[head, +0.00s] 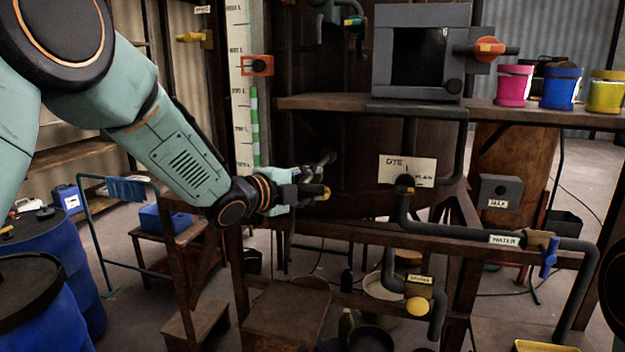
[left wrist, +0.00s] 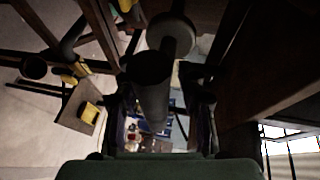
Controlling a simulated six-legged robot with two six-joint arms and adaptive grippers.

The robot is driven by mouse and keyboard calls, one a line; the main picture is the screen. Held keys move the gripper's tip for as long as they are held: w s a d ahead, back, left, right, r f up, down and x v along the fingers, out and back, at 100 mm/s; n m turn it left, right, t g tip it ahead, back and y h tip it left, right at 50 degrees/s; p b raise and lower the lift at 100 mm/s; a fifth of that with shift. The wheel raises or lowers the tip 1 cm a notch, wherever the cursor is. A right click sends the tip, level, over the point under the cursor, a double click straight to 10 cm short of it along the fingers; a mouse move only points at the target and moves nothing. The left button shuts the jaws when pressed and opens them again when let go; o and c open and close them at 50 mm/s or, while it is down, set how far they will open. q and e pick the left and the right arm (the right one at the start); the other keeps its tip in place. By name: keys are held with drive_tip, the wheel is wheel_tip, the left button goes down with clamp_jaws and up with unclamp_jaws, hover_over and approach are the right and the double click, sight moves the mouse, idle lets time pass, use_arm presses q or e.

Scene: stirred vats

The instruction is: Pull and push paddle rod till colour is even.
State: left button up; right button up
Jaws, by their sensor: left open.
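My left gripper (head: 305,183) is open in front of the dark wooden vat (head: 345,130), level with a grey rod end (head: 325,158) that sticks out towards me. In the left wrist view, a thick dark rod (left wrist: 152,85) with a round grey disc (left wrist: 172,33) at its far end lies between the two open fingers. I cannot tell whether the fingers touch it. The vat's dark viewing box (head: 420,50) stands on the shelf at upper right; its inside looks nearly black, so the colour cannot be told. My right gripper is out of view.
Pink (head: 514,86), blue (head: 561,88) and yellow (head: 606,92) pots stand on the shelf (head: 330,102). A water pipe (head: 455,235) with a blue-handled valve (head: 549,258) crosses below right. A level scale (head: 239,90) stands left. Blue drums (head: 75,245) stand at far left.

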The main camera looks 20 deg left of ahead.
use_arm(q)
drive_tip(key=shift+w+d+f, duration=0.1)
drive_tip(key=shift+w+d, duration=0.05)
drive_tip(key=shift+w, duration=0.2)
drive_tip(key=c, duration=0.6)
drive_tip(key=shift+s, duration=0.1)
clamp_jaws()
